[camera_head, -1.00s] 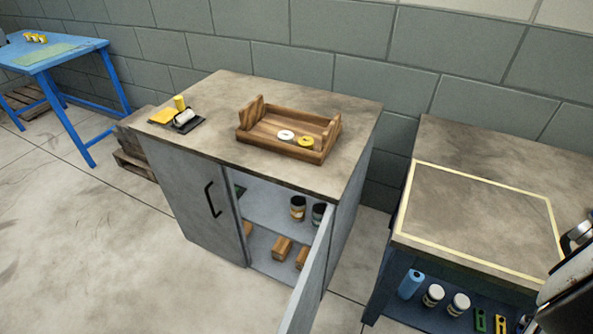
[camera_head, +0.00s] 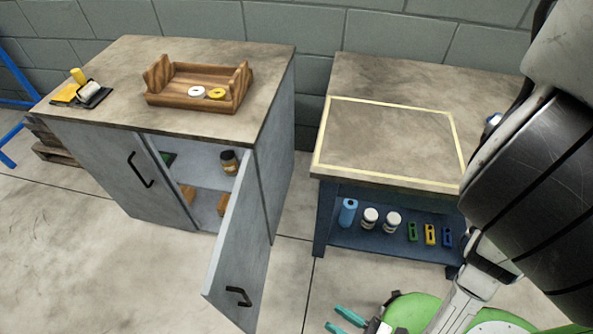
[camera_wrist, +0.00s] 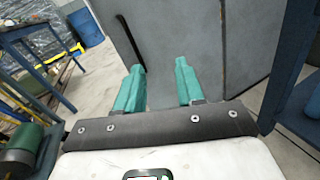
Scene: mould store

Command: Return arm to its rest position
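My gripper (camera_head: 336,318) is low at the bottom of the head view, above the floor and in front of the blue shelf bench. Its two teal fingers stand apart, and nothing shows between them. In the wrist view my gripper (camera_wrist: 158,67) is also open and empty, with grey cabinet panels and pale floor beyond the fingertips. My arm comes down along the right side of the head view and hides the right end of the bench.
The grey cabinet (camera_head: 110,172) stands left with its door (camera_head: 243,245) swung open. A wooden tray (camera_head: 190,103) with two rings is on top. The bench (camera_head: 395,85) has a yellow-taped area; jars stand below. Floor at lower left is clear.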

